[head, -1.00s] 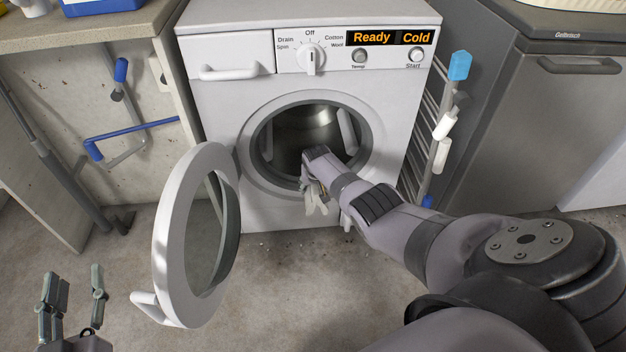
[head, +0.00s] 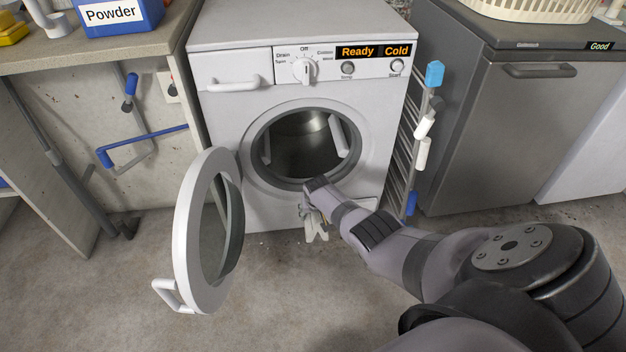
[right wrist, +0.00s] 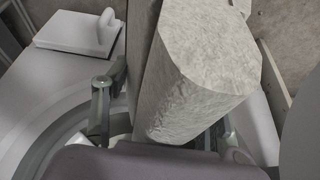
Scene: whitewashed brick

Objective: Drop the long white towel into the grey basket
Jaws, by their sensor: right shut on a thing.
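The long white towel (right wrist: 195,75) is a pale, rough-textured roll in the right wrist view. It stands between the fingers of my right gripper (right wrist: 163,122), which is shut on it. In the head view the right gripper (head: 314,212) is in front of the washing machine, just below its open round doorway. A pale end of the towel (head: 317,232) hangs there, and my arm hides most of the rest. My left gripper is not in view. I see no grey basket in either view.
The washing machine (head: 235,120) has its door (head: 190,235) swung open to the left. A drying rack (head: 413,150) stands to its right, beside a grey cabinet (head: 490,120). A cream basket (head: 535,10) and a blue Powder box (head: 115,14) sit on the counters. Floor at front left is clear.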

